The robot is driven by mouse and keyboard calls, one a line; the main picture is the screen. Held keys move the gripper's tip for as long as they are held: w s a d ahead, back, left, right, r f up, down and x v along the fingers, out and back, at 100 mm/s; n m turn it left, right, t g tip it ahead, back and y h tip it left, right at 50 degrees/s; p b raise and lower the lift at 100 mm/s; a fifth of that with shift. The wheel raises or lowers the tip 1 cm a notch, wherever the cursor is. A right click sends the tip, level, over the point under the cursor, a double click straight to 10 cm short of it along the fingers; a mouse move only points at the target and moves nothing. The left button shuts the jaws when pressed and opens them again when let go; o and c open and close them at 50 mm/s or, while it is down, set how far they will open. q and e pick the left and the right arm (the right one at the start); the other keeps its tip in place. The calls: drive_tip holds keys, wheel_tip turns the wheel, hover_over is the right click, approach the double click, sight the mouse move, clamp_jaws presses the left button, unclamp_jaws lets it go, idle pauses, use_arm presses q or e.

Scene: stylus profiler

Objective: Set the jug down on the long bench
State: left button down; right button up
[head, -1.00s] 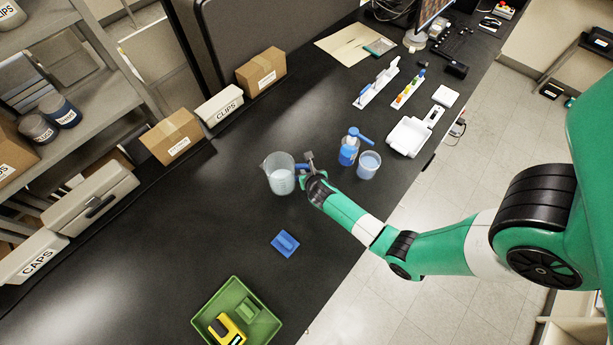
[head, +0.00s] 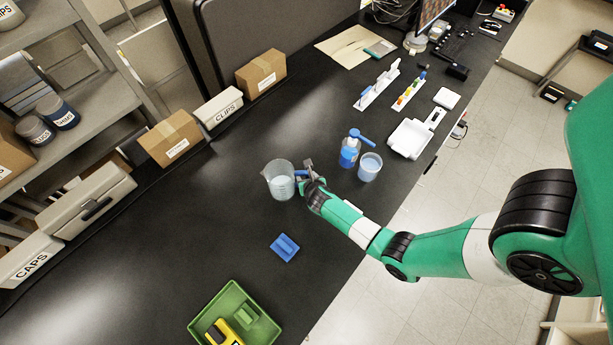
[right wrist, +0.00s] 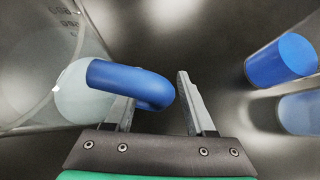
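The clear jug (head: 279,182) with a blue handle and pale liquid inside is upright over the middle of the long black bench (head: 200,240). I cannot tell whether its base touches the bench. My right gripper (head: 307,170) is at the handle, on the jug's right side. In the right wrist view the blue handle (right wrist: 125,78) sits between the two fingers (right wrist: 158,100), with the left finger partly hidden behind it. The jug's wall (right wrist: 35,65) fills the left of that view. My left gripper is not in view.
A blue block (head: 285,247) lies nearer. A green tray (head: 206,318) is at the near edge. Boxes and bins line the back; bench left of the jug is clear.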

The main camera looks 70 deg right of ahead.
drive_tip(key=shift+s+a+r, duration=0.1)
drive_tip(key=shift+a+r, duration=0.1)
drive_tip(key=shift+r, duration=0.2)
drive_tip(key=p+v, duration=0.4)
drive_tip(key=v, duration=0.7)
drive_tip(key=shift+s, duration=0.2)
drive_tip(key=shift+a, duration=0.15)
